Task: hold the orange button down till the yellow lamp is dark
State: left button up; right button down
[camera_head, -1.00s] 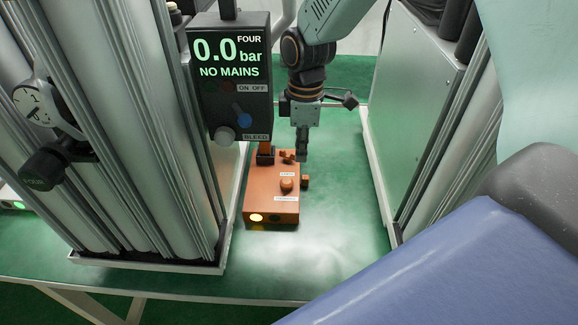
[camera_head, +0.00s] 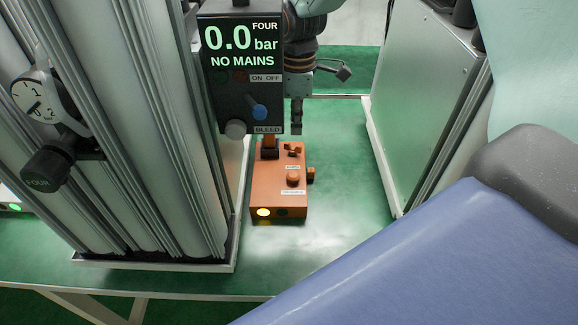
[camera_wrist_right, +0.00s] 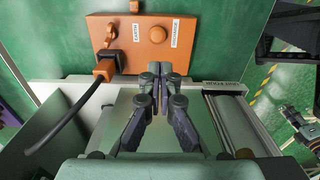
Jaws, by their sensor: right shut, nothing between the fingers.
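An orange box (camera_head: 262,183) stands on the green bench. The round orange button (camera_head: 293,180) is on its top face; it also shows in the right wrist view (camera_wrist_right: 158,34). The yellow lamp (camera_head: 264,212) on the box's front is lit. A second, dark lamp (camera_head: 282,212) is beside it. My right gripper (camera_head: 296,130) is shut and empty, beyond the far edge of the box and apart from the button. In the right wrist view its fingertips (camera_wrist_right: 161,76) are together, short of the box. My left gripper is not in view.
A panel (camera_head: 240,60) reading 0.0 bar and NO MAINS hangs left of my right arm. Metal columns (camera_head: 130,150) stand at left, a grey cabinet (camera_head: 420,85) at right. A black cable (camera_wrist_right: 65,125) runs from a plug on the box. Bench right of the box is clear.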

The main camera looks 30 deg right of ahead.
aim_at(294, 175)
jog(key=f, duration=0.4)
jog(key=f+b, duration=0.1)
jog(key=f, duration=0.8)
jog(key=shift+w+f, duration=0.25)
jog(key=shift+f, duration=0.15)
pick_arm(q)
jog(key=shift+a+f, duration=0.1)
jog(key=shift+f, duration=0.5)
pick_arm(e)
jog(key=shift+s+d+f, duration=0.1)
jog(key=shift+s, duration=0.05)
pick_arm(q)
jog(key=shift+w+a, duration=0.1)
